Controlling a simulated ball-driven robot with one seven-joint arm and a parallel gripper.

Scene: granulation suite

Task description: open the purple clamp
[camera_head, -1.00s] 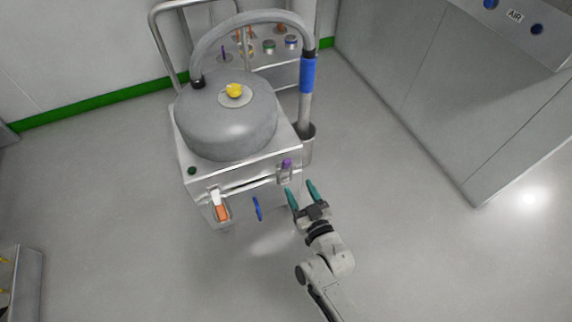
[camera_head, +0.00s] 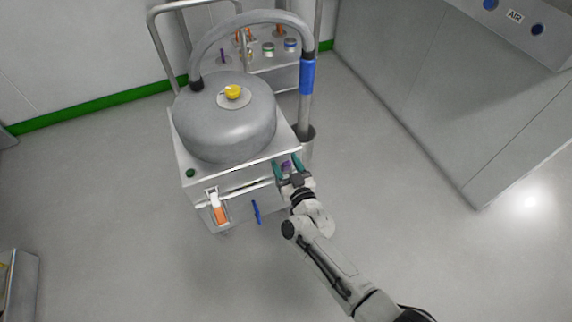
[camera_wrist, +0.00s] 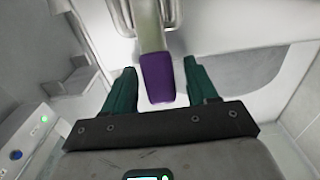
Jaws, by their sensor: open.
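The purple clamp (camera_head: 286,166) is on the right part of the front of the metal machine (camera_head: 236,172). In the head view it is mostly hidden by my gripper. In the wrist view the purple end of the clamp (camera_wrist: 157,78) is at the centre, at the end of a pale lever. My gripper (camera_head: 288,166) is at the machine's front, and it also shows in the wrist view (camera_wrist: 161,82). Its green fingers are open, one on each side of the purple end, with a visible gap on both sides.
An orange clamp (camera_head: 221,213) and a blue handle (camera_head: 256,211) are on the machine's front, left of my gripper. A grey drum lid (camera_head: 225,125) with a yellow knob (camera_head: 232,92) is on top. A hose with a blue sleeve (camera_head: 307,77) stands behind. Floor to the right is clear.

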